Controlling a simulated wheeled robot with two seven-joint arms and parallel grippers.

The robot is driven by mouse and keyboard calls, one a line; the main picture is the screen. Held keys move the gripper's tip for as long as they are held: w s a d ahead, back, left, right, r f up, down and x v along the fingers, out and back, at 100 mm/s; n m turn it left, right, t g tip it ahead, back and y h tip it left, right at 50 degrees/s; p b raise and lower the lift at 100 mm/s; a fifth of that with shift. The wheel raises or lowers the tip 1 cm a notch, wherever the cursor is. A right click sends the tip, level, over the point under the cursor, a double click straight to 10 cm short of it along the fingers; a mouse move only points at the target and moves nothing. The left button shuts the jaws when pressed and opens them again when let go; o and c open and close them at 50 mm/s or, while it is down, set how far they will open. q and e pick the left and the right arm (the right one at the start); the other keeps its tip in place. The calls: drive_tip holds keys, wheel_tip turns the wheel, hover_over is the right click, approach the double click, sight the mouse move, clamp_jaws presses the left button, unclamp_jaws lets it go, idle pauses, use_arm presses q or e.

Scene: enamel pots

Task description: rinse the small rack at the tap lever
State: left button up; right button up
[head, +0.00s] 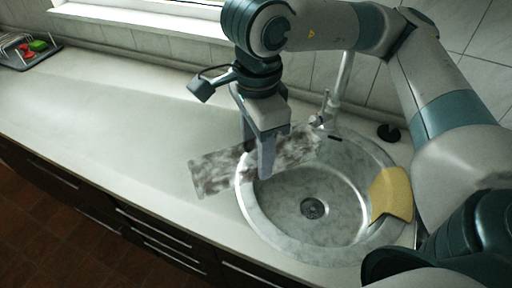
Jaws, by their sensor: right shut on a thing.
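My right gripper (260,152) comes down from above at the left side of the sink and is shut on a flat, long piece with grey and brown mottling, seemingly the small rack (215,172). Its left end is over the counter and its right end is over the sink bowl, near the tap. The gripper fingers hide part of its middle. The tap (342,88) stands at the back of the sink, with what looks like its lever (323,108) just beyond the rack's right end. No running water can be made out. My left gripper is not in view.
The round steel sink (345,228) has a drain (312,208) and looks empty. A yellow cloth or sponge (392,193) lies over its right rim. A black round piece (388,132) sits behind. A dish rack (22,56) stands far left; the counter (110,115) between is clear.

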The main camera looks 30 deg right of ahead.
sight(278, 147)
drive_tip(key=shift+w+d, duration=0.1)
drive_tip(key=shift+d, duration=0.05)
